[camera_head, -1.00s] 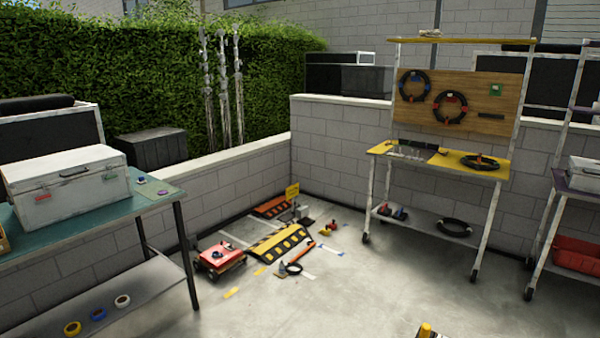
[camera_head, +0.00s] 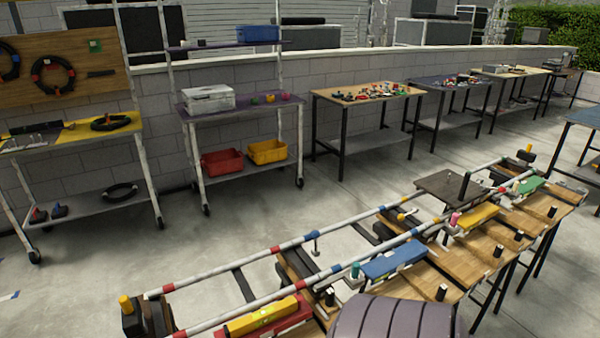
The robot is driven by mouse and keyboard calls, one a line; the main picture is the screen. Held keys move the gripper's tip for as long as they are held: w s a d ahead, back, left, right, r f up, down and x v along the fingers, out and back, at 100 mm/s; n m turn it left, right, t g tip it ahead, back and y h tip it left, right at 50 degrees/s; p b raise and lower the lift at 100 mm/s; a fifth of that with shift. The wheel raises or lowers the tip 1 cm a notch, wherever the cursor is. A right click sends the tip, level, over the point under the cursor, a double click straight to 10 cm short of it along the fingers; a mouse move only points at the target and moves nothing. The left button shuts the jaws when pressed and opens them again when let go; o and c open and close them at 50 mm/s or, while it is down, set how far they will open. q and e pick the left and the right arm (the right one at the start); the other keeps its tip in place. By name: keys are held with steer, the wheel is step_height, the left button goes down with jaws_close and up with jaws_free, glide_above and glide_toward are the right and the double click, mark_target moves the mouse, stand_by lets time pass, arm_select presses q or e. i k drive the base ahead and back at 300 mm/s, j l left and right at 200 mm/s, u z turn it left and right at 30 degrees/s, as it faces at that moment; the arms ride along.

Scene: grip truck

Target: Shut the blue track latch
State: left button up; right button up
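A long track of two pale rails with red, blue and yellow bands (camera_head: 250,252) runs from the lower left to the right. A blue piece (camera_head: 394,259) sits beside the near rail around its middle; it may be the blue track latch, but I cannot tell whether it is open or shut. A blue band (camera_head: 281,246) also shows on the far rail. A yellow piece (camera_head: 473,218) and a green piece (camera_head: 531,185) sit farther right along the track. Neither of my grippers is in view.
Wooden bench tops (camera_head: 480,252) lie along the track's near side. A yellow spirit level (camera_head: 260,317) lies at the near left end. A shelf rack with a red bin (camera_head: 222,163) and a yellow bin (camera_head: 268,152) stands behind. Floor between them is clear.

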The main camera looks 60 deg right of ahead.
mark_target(314, 234)
steer(key=z, duration=0.45)
steer(key=l+z, duration=0.1)
steer(key=z, duration=0.35)
steer(key=i+z, duration=0.1)
steer(key=z, duration=0.3)
steer(key=l+z, duration=0.1)
steer(key=z, duration=0.35)
steer(key=i+z, duration=0.1)
steer(key=z, duration=0.35)
